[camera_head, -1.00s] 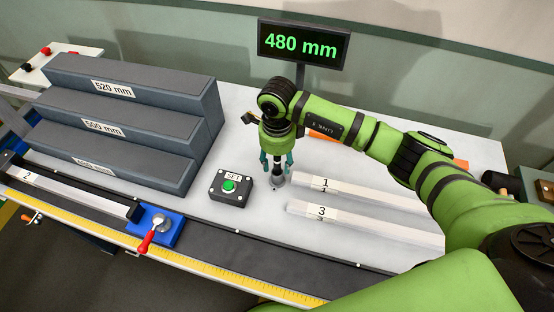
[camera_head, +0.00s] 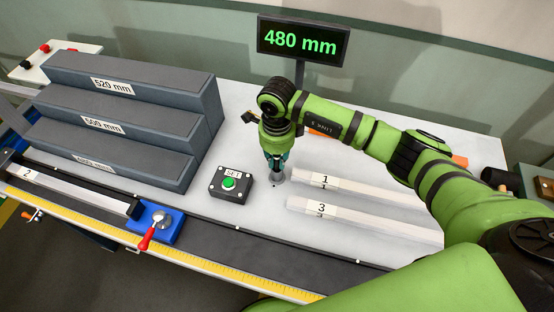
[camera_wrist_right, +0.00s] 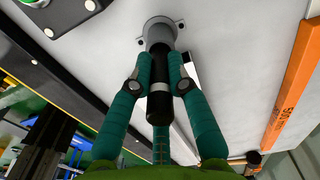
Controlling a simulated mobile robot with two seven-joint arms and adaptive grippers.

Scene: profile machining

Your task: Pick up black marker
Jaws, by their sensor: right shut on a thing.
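The black marker (camera_wrist_right: 158,100) shows in the right wrist view, with a pale band around it. It stands in a round grey holder (camera_wrist_right: 158,33) fixed to the white table. My right gripper (camera_wrist_right: 158,86) is shut on the marker, with teal fingers on both sides of it. In the head view my right gripper (camera_head: 276,160) points down at the grey holder (camera_head: 276,177), and the marker is mostly hidden between the fingers. My left gripper does not show in either view.
The green-button box (camera_head: 231,184) is just left of the holder. White profiles 1 (camera_head: 350,189) and 3 (camera_head: 350,216) lie to the right. Grey stepped blocks (camera_head: 130,125) stand at left. A display (camera_head: 303,42) reading 480 mm stands behind. An orange piece (camera_wrist_right: 291,85) lies at right in the wrist view.

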